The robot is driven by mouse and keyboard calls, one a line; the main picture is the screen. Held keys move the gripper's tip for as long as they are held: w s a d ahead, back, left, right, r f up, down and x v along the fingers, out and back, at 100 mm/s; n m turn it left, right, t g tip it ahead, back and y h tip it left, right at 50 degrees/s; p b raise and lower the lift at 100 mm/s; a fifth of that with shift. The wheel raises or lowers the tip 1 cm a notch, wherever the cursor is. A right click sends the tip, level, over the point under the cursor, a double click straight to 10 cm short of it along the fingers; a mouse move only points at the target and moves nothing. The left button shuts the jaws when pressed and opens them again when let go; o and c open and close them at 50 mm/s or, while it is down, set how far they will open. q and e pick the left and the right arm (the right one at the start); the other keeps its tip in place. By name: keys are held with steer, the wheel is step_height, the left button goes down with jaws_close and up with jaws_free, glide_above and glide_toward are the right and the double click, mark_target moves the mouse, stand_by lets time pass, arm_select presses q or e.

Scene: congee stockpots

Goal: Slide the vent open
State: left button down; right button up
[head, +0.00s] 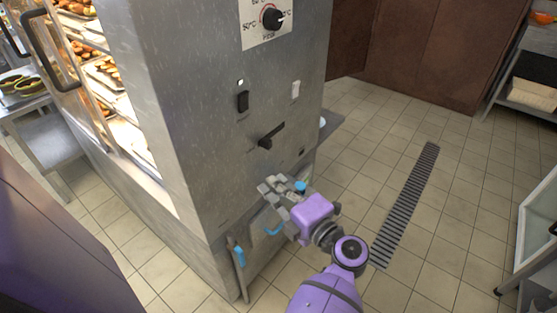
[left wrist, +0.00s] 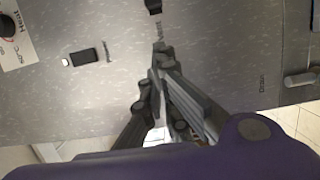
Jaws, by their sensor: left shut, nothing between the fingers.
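The vent slider is a black knob (head: 265,143) at the lower-left end of a dark slanted slot on the grey front panel of the cabinet. In the left wrist view the black vent knob (left wrist: 153,5) is cut off by the top edge, above a small vent label. My left gripper (head: 270,187) is in front of the panel, below the knob and apart from it. In the left wrist view the fingers of the left gripper (left wrist: 160,50) are together, with nothing between them. My right gripper is not in view.
Tiled floor (head: 375,120) with a drain grate (head: 408,200) is clear to the right.

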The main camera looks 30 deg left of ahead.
mark_target(251, 148)
arm_select(q)
steer(key=x, duration=0.3)
steer(key=p+x, duration=0.1)
steer(key=x, duration=0.6)
steer(key=shift+s+a+r+p, duration=0.2)
steer(key=shift+a+p, duration=0.1)
steer(key=shift+a, duration=0.2)
steer(key=w, duration=0.2)
steer(key=shift+w+d+f, duration=0.15)
steer(key=shift+w+d, duration=0.15)
steer(key=shift+w, duration=0.05)
steer(key=shift+w+d, duration=0.1)
steer(key=shift+w, duration=0.5)
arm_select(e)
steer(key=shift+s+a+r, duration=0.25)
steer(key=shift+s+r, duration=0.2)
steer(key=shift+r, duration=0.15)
